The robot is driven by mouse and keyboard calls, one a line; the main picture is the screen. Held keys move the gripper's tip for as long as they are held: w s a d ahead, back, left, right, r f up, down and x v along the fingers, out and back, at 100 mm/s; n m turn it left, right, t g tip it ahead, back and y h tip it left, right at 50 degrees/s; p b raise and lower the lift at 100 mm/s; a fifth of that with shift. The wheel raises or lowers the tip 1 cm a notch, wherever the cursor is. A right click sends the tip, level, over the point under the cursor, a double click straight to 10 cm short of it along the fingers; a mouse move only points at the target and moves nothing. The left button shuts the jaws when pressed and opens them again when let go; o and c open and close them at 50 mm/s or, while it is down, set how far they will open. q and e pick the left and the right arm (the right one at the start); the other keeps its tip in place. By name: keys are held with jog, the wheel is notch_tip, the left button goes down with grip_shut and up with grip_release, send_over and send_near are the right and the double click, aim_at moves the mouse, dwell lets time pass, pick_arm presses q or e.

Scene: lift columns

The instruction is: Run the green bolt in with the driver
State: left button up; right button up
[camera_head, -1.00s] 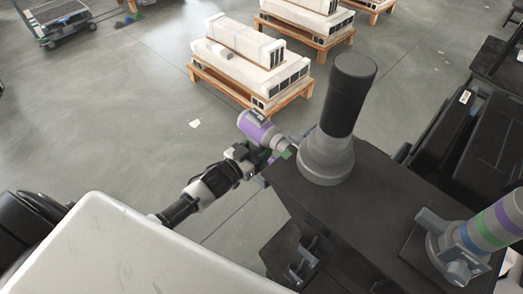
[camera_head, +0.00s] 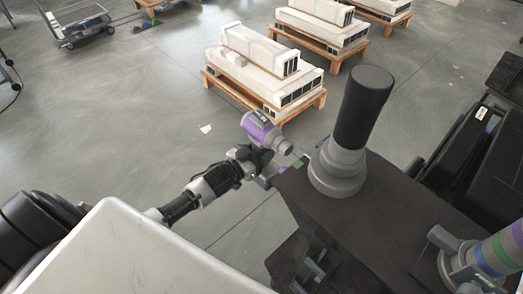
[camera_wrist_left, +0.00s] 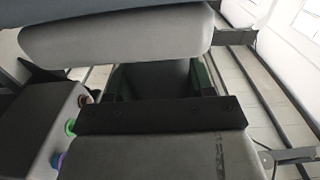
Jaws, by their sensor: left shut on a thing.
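The driver (camera_head: 260,129) has a purple and grey body and points its grey nose right toward the dark bench. My left gripper (camera_head: 256,158) is shut on the driver's handle below the body. In the left wrist view the driver's grey body (camera_wrist_left: 115,35) crosses the top, above my left gripper (camera_wrist_left: 160,82). The green bolt (camera_head: 298,163) is a small green spot at the bench's left corner, a small gap from the nose. In the left wrist view a green bolt head (camera_wrist_left: 70,127) sits on a grey face at left. My right gripper is out of view.
A red-brown head (camera_wrist_left: 84,98) and a purple one (camera_wrist_left: 60,160) flank the green bolt. A black-topped column (camera_head: 345,135) stands on the bench (camera_head: 390,205). A banded cylinder (camera_head: 497,254) is at lower right. Loaded pallets (camera_head: 265,75) stand on the floor behind.

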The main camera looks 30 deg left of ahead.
pick_arm(q)
jog(key=shift+w+a+r, duration=0.1)
jog(key=shift+w+r, duration=0.05)
jog(key=shift+w+a+b, duration=0.2)
jog(key=shift+w+a, duration=0.1)
jog(key=shift+a, duration=0.6)
jog(key=shift+w+a+b, duration=0.2)
jog(key=shift+w+a, duration=0.1)
jog(key=shift+a, duration=0.6)
